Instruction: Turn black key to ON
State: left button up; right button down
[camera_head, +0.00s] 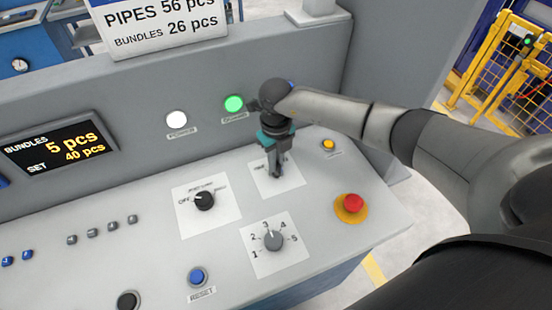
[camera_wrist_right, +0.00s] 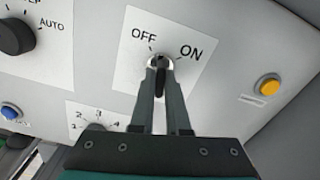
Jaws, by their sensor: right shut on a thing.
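The black key (camera_wrist_right: 160,84) sits in a round silver lock on a white plate (camera_wrist_right: 128,70) marked OFF and ON. My right gripper (camera_wrist_right: 160,68) points down at this plate, its two fingers closed around the key. In the head view my right gripper (camera_head: 276,174) reaches the same plate (camera_head: 291,184) from above and hides the key and most of the labels. The key is mostly covered by the fingers, so I cannot tell whether it points at OFF or ON. My left gripper is not in view.
A black selector knob (camera_head: 204,200) is left of the key plate, a grey numbered dial (camera_head: 273,241) below it. A red emergency button (camera_head: 353,203) and a yellow button (camera_head: 328,145) are to the right. A green lamp (camera_head: 234,104) and a white lamp (camera_head: 176,119) are behind.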

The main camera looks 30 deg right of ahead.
jog(key=m+p, duration=0.2)
jog(key=m, duration=0.3)
jog(key=shift+r+m, duration=0.1)
jog(key=shift+m, duration=0.2)
jog(key=m+p, duration=0.2)
jog(key=m, duration=0.3)
jog(key=shift+m, duration=0.4)
jog(key=c, duration=0.9)
grip_release()
notch_tip(320, 180, up, 15)
jog(key=shift+p, duration=0.3)
